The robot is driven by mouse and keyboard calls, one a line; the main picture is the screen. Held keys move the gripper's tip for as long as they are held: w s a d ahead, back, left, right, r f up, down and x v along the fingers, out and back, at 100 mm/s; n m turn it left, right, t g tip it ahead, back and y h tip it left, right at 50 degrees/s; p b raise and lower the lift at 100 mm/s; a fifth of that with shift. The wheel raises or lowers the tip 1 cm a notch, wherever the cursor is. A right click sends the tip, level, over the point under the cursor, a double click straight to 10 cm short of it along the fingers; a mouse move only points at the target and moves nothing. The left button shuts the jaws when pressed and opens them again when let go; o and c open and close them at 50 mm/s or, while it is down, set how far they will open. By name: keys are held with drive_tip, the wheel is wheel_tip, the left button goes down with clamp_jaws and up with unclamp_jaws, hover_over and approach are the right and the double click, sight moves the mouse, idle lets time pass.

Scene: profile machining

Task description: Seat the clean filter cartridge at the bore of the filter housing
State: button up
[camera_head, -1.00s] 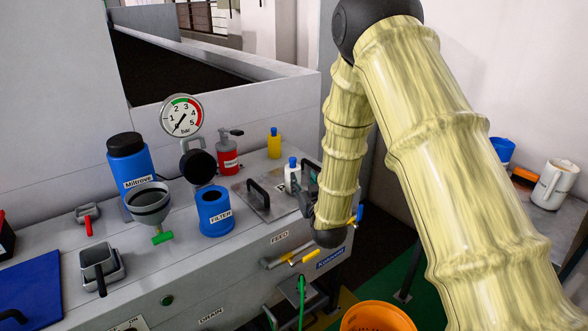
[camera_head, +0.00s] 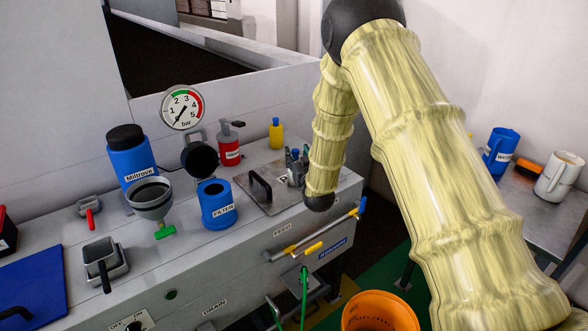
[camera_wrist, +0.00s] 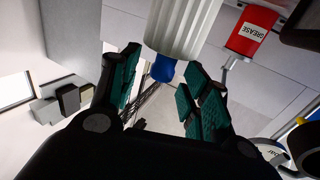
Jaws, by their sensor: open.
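The clean filter cartridge, white and ribbed with a blue knob (camera_head: 295,153), stands upright on the right part of the bench. It shows large in the wrist view (camera_wrist: 185,25), where the picture is upside down. My gripper (camera_head: 299,165) is at the cartridge, its teal-padded fingers (camera_wrist: 164,62) open on either side of the blue knob, with visible gaps. The filter housing (camera_head: 217,210) is a blue cylinder labelled FILTER, left of the cartridge. Its black lid (camera_head: 199,158) is swung up behind it, so its bore is open on top.
A metal plate with a black handle (camera_head: 261,187) lies between housing and cartridge. A funnel with a green valve (camera_head: 151,196) stands left of the housing. A red grease bottle (camera_head: 229,148) and a yellow bottle (camera_head: 276,134) stand behind. The feed lever (camera_head: 315,246) runs along the front.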

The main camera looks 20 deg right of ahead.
drive_tip(key=shift+w, duration=1.25)
drive_tip(key=shift+c, duration=0.2)
clamp_jaws()
drive_tip(key=shift+r, duration=0.1)
